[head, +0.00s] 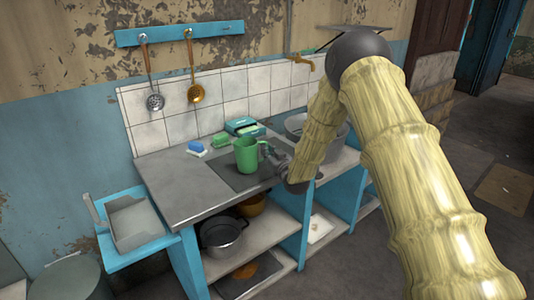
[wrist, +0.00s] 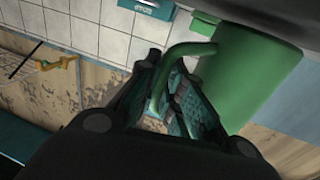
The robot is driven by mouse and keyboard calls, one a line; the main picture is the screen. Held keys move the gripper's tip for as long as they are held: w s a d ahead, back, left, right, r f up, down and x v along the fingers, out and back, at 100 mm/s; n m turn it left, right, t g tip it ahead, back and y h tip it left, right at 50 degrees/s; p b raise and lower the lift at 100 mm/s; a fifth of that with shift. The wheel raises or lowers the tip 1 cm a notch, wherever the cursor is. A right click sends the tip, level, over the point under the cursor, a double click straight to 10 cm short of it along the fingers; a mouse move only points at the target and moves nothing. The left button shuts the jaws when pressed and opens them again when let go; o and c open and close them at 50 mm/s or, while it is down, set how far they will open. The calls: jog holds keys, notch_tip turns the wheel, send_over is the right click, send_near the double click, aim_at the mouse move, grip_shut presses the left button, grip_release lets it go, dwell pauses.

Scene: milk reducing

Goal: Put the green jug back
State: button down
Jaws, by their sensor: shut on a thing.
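The green jug (head: 246,155) stands upright at or just above the dark square on the grey counter in the head view; whether it touches the surface I cannot tell. Its handle points right, towards my gripper (head: 277,160). In the wrist view the jug (wrist: 245,75) fills the upper right, and my gripper (wrist: 180,95) is shut on its curved handle. The jug's base is hard to make out in the wrist view.
A blue sponge (head: 196,146), a green block (head: 222,139) and a teal box (head: 241,125) sit behind the jug. A sink basin (head: 296,126) is to the right. Ladles hang above. The counter's front left (head: 180,190) is clear. A pot (head: 222,234) stands below.

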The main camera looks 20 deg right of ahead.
jog(key=shift+f, duration=0.45)
jog(key=shift+f, duration=0.2)
jog(key=c, duration=1.6)
grip_release()
jog(key=shift+o, duration=0.2)
